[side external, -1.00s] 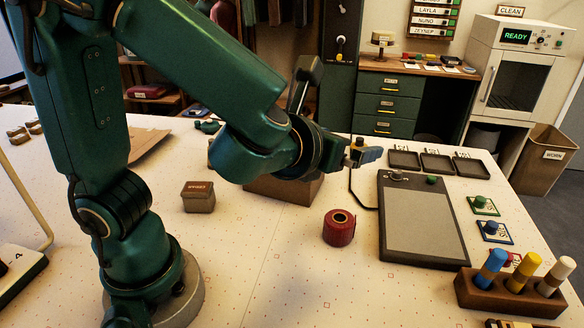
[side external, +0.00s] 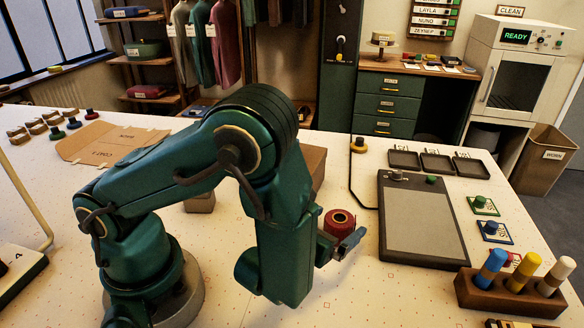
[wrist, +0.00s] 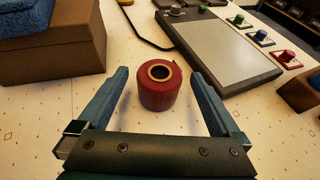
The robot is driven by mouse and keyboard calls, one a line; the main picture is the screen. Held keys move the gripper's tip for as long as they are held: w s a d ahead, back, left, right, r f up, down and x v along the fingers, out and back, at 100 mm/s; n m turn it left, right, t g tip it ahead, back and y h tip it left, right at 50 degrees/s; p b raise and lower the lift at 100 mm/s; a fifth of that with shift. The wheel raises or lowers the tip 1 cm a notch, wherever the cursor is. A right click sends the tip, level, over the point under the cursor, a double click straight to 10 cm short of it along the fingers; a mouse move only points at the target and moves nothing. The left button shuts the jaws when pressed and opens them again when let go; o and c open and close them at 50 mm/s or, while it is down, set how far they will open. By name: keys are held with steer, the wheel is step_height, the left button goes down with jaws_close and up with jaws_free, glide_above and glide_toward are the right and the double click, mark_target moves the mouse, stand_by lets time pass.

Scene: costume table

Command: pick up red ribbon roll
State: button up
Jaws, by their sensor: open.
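The red ribbon roll (side external: 339,222) stands upright on the white table, a short cylinder with a gold-rimmed hole on top. In the wrist view the roll (wrist: 161,86) sits ahead of and between the two blue fingers, apart from both. My gripper (side external: 352,243) is low beside the roll, on its near side in the side view, where a finger covers part of the roll's lower edge. In the wrist view my gripper (wrist: 160,88) is open and empty.
A grey board with a dark frame (side external: 424,222) lies right of the roll. A brown box with blue cloth on it (wrist: 52,48) stands to the left in the wrist view. A wooden block with several coloured pegs (side external: 510,294) is at the front right. Table around the roll is clear.

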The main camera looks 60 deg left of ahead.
mark_target(345, 216)
steer(key=shift+x, duration=2.45)
steer(key=c, duration=1.4)
steer(key=shift+r, duration=0.2)
